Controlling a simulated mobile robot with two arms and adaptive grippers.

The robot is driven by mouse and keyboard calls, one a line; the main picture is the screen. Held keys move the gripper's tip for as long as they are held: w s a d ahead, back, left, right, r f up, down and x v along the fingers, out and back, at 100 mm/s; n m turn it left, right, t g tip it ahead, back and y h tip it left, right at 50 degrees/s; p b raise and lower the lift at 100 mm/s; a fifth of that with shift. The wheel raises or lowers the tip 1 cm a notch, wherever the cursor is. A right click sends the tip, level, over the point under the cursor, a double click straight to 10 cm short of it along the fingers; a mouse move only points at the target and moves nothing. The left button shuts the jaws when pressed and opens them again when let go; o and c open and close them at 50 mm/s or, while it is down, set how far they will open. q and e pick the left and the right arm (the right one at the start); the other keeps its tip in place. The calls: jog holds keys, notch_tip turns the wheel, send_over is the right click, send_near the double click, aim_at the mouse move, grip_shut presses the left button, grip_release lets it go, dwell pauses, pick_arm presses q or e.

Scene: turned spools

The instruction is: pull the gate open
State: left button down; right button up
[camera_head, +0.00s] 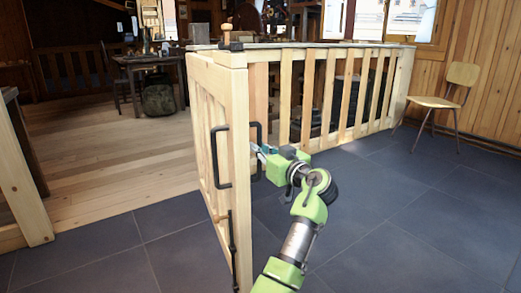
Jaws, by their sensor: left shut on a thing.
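The pale wooden gate (237,125) stands in the middle, seen nearly edge-on and swung out over the dark tiles. A black pull handle (216,157) is on its left face. A second black handle (257,136) is on its right face. My left gripper (261,152) is at this second handle and shut on it; the fingertips are small and partly hidden. My green and grey left arm reaches up from the bottom. A dark bolt or rod (232,245) runs down the gate's lower near edge. My right gripper is not in view.
A slatted wooden fence (345,95) runs behind the gate to the right. A wooden post (22,180) stands at the left, with open plank floor (110,165) between it and the gate. A chair (447,95) is by the right wall. Dark tiles in front are clear.

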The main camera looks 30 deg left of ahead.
pick_arm(q)
jog(key=shift+w+d, duration=0.1)
jog(key=shift+w, duration=0.1)
jog(key=c, duration=2.1)
grip_release()
jog(key=v, duration=1.2)
